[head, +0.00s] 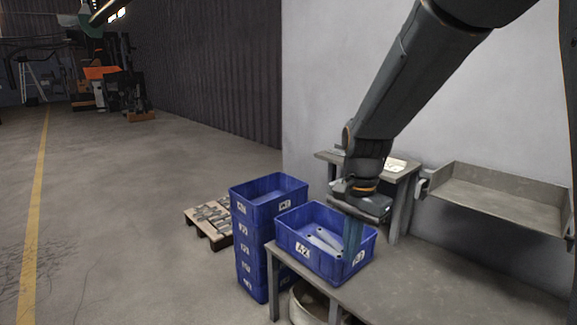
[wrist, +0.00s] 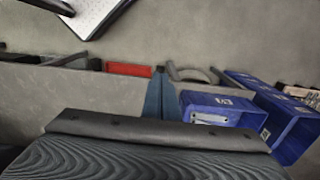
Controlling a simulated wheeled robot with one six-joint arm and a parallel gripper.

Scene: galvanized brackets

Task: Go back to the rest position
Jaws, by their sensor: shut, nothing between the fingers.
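My gripper (head: 350,258) hangs from my arm, pointing down at the right side of the blue bin marked A2 (head: 286,246) in the head view. Its two bluish fingers are together with nothing between them. They also show shut in the middle of the wrist view (wrist: 160,72). Several grey metal brackets (head: 323,240) lie inside the bin A2, partly hidden by its walls.
A stack of blue bins (head: 250,275) stands on the floor left of the bench. Behind it is a pallet (head: 212,236) with metal parts. A small side table (head: 334,157) and a grey metal tray (head: 500,205) are by the wall. Open floor lies to the left.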

